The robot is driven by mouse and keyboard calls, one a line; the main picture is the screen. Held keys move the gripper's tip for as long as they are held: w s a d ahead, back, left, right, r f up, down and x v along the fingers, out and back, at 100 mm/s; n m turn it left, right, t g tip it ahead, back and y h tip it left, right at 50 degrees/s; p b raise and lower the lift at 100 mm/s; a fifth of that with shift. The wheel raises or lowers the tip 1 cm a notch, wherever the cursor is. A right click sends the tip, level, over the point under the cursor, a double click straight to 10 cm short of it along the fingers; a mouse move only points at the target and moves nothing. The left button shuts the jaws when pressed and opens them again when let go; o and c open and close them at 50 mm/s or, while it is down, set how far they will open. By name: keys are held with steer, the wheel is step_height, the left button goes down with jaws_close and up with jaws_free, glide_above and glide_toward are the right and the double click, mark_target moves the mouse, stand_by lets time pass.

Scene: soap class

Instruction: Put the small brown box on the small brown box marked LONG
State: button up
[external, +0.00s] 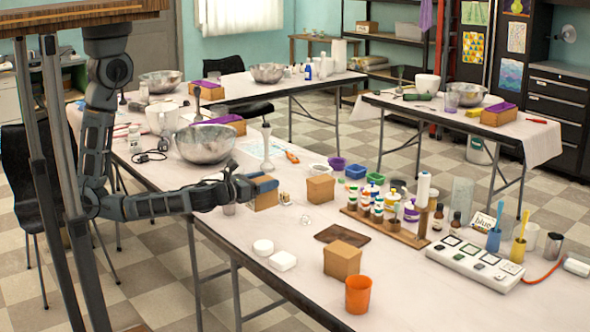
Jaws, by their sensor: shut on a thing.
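My gripper (264,185) reaches in from the left over the near table and is shut on a small brown box (266,202), whose lower part shows below the fingers. Whether this box touches the tabletop I cannot tell. A second small brown box (321,190) stands just to the right of the gripper. A third brown box (342,262) stands nearer the front edge, beside an orange cup. No LONG marking is readable on any box, so I cannot tell which one bears it.
Two white soap pieces (282,261), a dark brown board (341,235) and the orange cup (358,295) lie nearby. A wooden rack of bottles (385,225) and a white power strip (475,262) stand to the right. A metal bowl (205,144) and a hand blender (267,150) stand behind.

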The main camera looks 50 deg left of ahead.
steer(key=s+d+r+m+g+h+p, duration=0.2)
steer(key=d+r+m+h, duration=0.15)
steer(key=d, duration=0.85)
steer(key=s+d+r+m+g+h+p, duration=0.1)
steer(key=s+d+r+m+h+p, duration=0.3)
steer(key=d, duration=0.8)
steer(key=s+d+r+m+g+h, duration=0.15)
steer(key=d+h, duration=0.35)
steer(key=d, duration=0.7)
steer(key=shift+g, duration=0.35)
steer(key=shift+w+a+f+b, duration=0.6)
steer(key=shift+w+f+b, duration=0.1)
steer(key=shift+w+f, duration=1.15)
steer(key=shift+w+a+f+b, duration=0.65)
steer(key=shift+w+f, duration=1.15)
steer(key=shift+w, duration=0.1)
steer(key=shift+w+a+f+b, duration=0.6)
steer(key=shift+w+f+b, duration=0.1)
steer(key=shift+w+f, duration=1.15)
steer(key=shift+f, duration=0.2)
steer(key=o, duration=1.1)
